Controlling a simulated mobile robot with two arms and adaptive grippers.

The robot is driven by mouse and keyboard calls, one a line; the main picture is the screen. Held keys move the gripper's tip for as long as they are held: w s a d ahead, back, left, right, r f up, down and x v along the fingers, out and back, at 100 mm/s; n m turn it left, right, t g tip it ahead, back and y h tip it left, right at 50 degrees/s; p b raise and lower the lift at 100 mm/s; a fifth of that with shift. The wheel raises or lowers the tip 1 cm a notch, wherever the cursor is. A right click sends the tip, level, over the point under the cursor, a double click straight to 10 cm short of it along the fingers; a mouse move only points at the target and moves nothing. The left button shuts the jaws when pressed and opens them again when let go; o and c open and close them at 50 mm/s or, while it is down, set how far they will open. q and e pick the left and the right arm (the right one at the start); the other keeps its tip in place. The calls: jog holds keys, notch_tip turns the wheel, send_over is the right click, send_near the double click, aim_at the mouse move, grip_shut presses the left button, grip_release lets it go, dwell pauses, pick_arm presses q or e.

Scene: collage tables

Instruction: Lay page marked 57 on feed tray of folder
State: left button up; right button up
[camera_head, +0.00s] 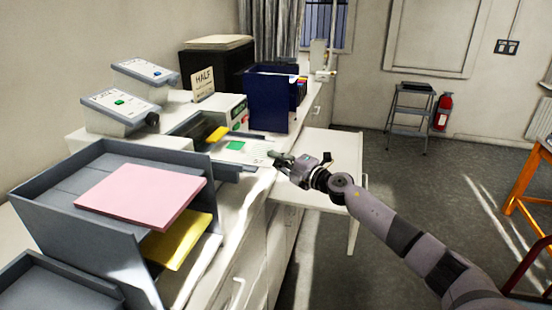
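A white page (257,152) with a green patch lies flat at the front of a grey machine (228,110) with a small control panel, probably the folder. The number on the page is too small to read. The page seems to rest on a dark-edged tray (228,169), though its edges are hard to make out. My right gripper (274,158) is at the right edge of the page, low and close to it. I cannot tell whether its fingers touch or pinch the page. My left gripper is not in view.
Grey trays hold a pink stack (140,195) and a yellow stack (180,241) at the front left. A dark blue bin (268,100), a black box (215,66) with a "HALF" sign (203,84) and two control boxes stand behind. A white table (325,150) lies beyond my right gripper.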

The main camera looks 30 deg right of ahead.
jog(key=o, duration=0.4)
jog(key=shift+o, duration=0.2)
jog(key=v, duration=1.2)
jog(key=shift+f, duration=0.1)
